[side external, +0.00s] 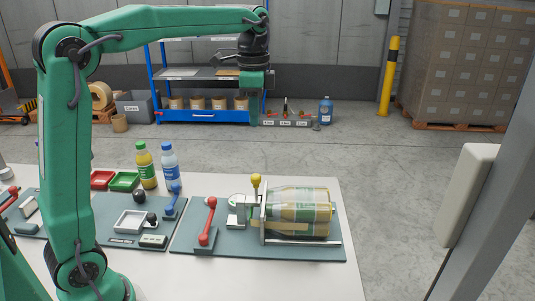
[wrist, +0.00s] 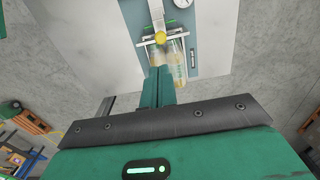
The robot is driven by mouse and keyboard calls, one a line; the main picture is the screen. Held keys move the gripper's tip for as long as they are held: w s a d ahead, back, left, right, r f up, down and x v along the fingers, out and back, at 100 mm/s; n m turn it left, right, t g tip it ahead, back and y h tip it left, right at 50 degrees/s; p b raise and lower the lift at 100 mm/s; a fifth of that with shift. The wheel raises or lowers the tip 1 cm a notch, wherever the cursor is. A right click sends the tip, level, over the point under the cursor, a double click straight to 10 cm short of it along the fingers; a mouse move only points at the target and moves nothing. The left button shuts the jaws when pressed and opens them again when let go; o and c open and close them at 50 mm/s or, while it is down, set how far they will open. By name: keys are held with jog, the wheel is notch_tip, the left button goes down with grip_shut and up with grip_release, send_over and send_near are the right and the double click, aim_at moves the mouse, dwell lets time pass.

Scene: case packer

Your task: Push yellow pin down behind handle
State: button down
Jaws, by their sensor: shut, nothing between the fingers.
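The yellow pin (side external: 256,181) stands upright with its round knob on top, at the left end of the clear-sided fixture holding bottles (side external: 298,212). In the wrist view the yellow knob (wrist: 160,38) shows just beyond my fingertips. A red-knobbed handle (side external: 208,222) stands to the left of the pin on the same grey-green board. My gripper (side external: 254,121) is shut and empty, pointing down, well above the pin and apart from it. Its closed green fingers also show in the wrist view (wrist: 160,72), covering part of the bottles. The pin's lower shaft is hard to make out.
The board (side external: 190,240) lies on a white table (side external: 345,280). To its left are a blue lever (side external: 173,202), a white tray (side external: 130,222), and yellow and blue bottles (side external: 147,168). A round dial (wrist: 182,3) sits near the pin. The air around my gripper is clear.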

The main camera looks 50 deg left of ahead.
aim_at(256, 176)
jog(key=shift+f, duration=0.15)
dwell(0.3)
notch_tip(256, 176, down, 14)
jog(key=shift+r, duration=0.1)
dwell(0.7)
jog(key=shift+f, duration=2.15)
notch_tip(256, 176, up, 15)
